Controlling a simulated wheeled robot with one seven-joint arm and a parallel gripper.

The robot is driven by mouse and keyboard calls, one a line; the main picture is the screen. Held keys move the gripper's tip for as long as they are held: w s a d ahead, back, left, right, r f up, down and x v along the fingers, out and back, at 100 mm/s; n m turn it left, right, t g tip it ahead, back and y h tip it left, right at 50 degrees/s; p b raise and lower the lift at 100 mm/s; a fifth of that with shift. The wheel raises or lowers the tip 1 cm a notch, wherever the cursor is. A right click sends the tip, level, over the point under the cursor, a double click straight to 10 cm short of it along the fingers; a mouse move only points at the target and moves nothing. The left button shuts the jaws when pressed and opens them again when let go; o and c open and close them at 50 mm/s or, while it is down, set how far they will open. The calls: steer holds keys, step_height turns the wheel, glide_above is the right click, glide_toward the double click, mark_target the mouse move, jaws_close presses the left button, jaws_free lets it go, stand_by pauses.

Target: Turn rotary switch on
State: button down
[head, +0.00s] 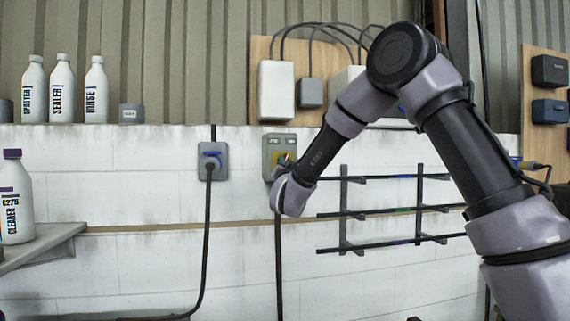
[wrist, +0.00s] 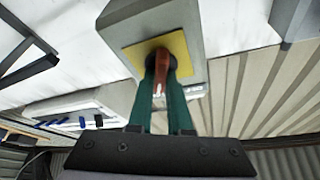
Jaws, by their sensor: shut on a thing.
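The rotary switch is a grey box (head: 270,144) on the white block wall, with a yellow plate at its front, partly hidden by my wrist in the head view. In the wrist view the grey box (wrist: 133,28) carries the yellow plate (wrist: 181,45) and a red knob (wrist: 161,63). My gripper (wrist: 161,80) has green fingers, one on each side of the red knob, and is shut on it. The fingertips lie close to the yellow plate. My gripper is mostly hidden in the head view.
A black wall rack (head: 380,211) is at right. White bottles (head: 62,88) stand on the ledge, and another bottle (head: 16,200) on a side shelf (head: 45,240).

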steer(key=shift+m+h, duration=0.7)
steer(key=shift+m, duration=1.3)
steer(key=c, duration=0.8)
jaws_free()
steer(key=shift+c, duration=0.2)
steer(key=v, duration=1)
steer(key=shift+s, duration=0.45)
